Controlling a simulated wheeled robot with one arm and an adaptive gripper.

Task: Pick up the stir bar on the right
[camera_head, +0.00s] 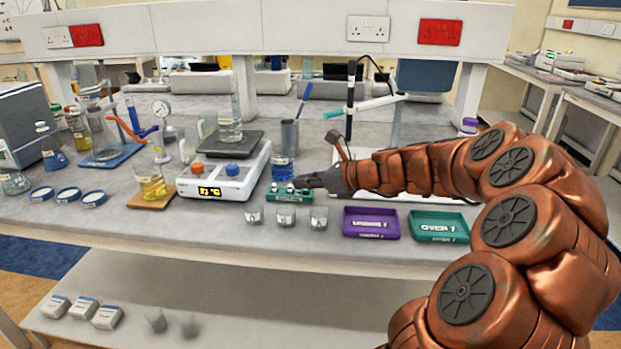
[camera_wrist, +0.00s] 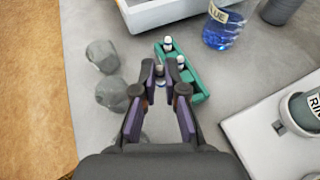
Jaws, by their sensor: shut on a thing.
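The green stir bar rack (camera_head: 289,198) stands near the front of the bench, behind a row of small cups. It also shows in the wrist view (camera_wrist: 194,82). Two white-topped stir bars, one at the rack's far end (camera_wrist: 168,42) and one nearer (camera_wrist: 180,62), stand upright in it. My gripper (camera_wrist: 160,71) is shut on a small stir bar (camera_wrist: 159,72), mostly hidden between the fingertips beside the rack. In the head view my gripper (camera_head: 308,181) is at the rack's right end. I cannot tell how high the held bar is.
A blue-liquid beaker (camera_head: 282,165) stands just behind the rack, with the hotplate stirrer (camera_head: 222,182) to its left. Small cups (camera_head: 285,217) line the front. Purple (camera_head: 371,225) and green (camera_head: 439,229) trays lie right, before a white stand base (camera_head: 405,186).

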